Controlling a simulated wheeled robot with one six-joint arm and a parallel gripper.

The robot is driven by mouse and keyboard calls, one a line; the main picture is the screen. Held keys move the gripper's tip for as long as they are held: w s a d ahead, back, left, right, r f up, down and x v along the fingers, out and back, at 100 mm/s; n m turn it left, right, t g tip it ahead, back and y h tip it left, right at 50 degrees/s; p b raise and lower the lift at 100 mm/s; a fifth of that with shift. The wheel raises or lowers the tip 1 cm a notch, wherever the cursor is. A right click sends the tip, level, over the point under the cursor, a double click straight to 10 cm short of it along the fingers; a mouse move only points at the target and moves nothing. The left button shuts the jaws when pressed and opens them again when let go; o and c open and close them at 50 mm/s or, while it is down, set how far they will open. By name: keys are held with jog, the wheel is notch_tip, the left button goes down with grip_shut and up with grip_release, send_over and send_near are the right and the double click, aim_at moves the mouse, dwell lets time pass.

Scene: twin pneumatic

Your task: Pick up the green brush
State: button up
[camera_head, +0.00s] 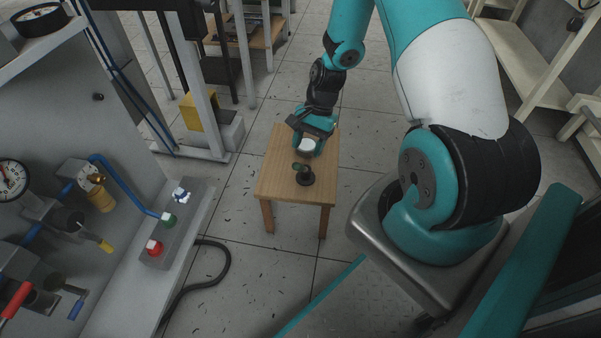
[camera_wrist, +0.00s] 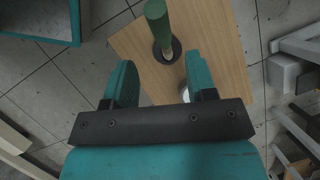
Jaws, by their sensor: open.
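The green brush stands upright on the small wooden table. In the head view its dark round base and green handle (camera_head: 299,168) show near the table's middle. In the wrist view the green handle (camera_wrist: 157,24) points up toward the camera, ahead of my fingers and roughly between their lines. My gripper (camera_head: 307,147) is over the far part of the table, behind the brush in the head view. In the wrist view my gripper (camera_wrist: 161,80) has its two teal fingers apart with nothing held between them.
The wooden table (camera_head: 270,186) bears a white round object (camera_head: 306,145) close to my gripper; a finger partly hides it in the wrist view. A grey panel with gauges, valves and red and green buttons (camera_head: 154,248) stands at left. A black hose (camera_head: 222,268) lies on the floor.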

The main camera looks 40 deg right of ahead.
aim_at(301, 166)
jog(key=b+x, duration=0.1)
jog(key=x, duration=0.1)
jog(key=b+x, duration=0.1)
jog(key=x, duration=0.2)
jog(key=b+x, duration=0.1)
jog(key=x, duration=0.1)
jog(key=shift+w+f+b, duration=0.2)
jog(key=shift+w+b, duration=0.05)
jog(key=shift+b, duration=0.1)
jog(key=shift+r, duration=0.1)
grip_shut()
